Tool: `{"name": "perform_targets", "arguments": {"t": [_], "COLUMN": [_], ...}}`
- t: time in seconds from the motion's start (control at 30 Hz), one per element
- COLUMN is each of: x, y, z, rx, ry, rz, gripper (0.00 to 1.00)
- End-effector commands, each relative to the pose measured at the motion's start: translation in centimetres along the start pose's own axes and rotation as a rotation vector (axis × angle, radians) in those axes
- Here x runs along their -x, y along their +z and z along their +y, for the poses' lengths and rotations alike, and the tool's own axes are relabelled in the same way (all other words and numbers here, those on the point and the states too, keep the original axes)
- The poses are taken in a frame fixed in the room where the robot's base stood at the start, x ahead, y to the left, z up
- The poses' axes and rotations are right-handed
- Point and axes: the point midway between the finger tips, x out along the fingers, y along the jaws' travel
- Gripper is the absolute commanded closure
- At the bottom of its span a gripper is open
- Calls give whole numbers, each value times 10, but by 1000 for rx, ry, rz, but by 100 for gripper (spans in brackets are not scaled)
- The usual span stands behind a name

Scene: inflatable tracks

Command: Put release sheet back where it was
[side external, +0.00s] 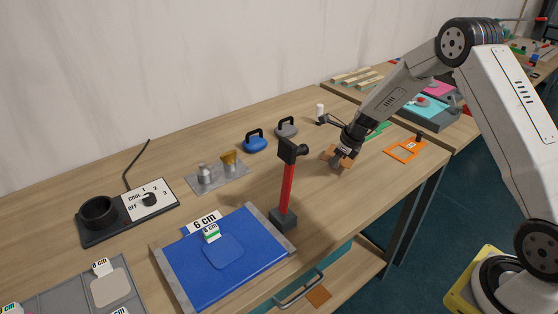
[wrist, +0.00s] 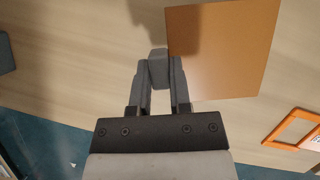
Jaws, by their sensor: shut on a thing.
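The release sheet is a flat, square, orange-brown sheet. In the wrist view the sheet (wrist: 222,50) lies to the right of my fingers, above the wooden table. My gripper (wrist: 159,68) is shut on a small grey block at the sheet's left edge, which looks like its tab. In the side view my gripper (side external: 346,152) is low over the table's right part, with the sheet (side external: 330,153) partly hidden behind the fingers. I cannot tell whether the sheet touches the table.
An orange frame (side external: 405,150) with a dark knob lies to the right. A red-handled hammer (side external: 287,185) stands left of my gripper. A blue mat (side external: 190,262) lies in front. Blue and grey weights (side external: 255,144) are behind. An orange-brown square (side external: 319,295) lies on the lower shelf or drawer.

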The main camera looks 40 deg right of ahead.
Motion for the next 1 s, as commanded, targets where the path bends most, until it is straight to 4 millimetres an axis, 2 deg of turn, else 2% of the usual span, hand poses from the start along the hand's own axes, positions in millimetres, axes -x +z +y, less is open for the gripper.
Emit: {"name": "perform_targets", "arguments": {"t": [0.17,0.4,0.9,0.93,1.0], "x": [-10,-32,-38,-38,-38], "y": [1,-9,-12,-12,-12], "z": [-3,-2,-3,-3,-3], "rx": [0,-1,-1,-1,0], "ry": [1,1,0,0,0], "rz": [1,1,1,0,0], "gripper": [100,100,100,70,48]}}
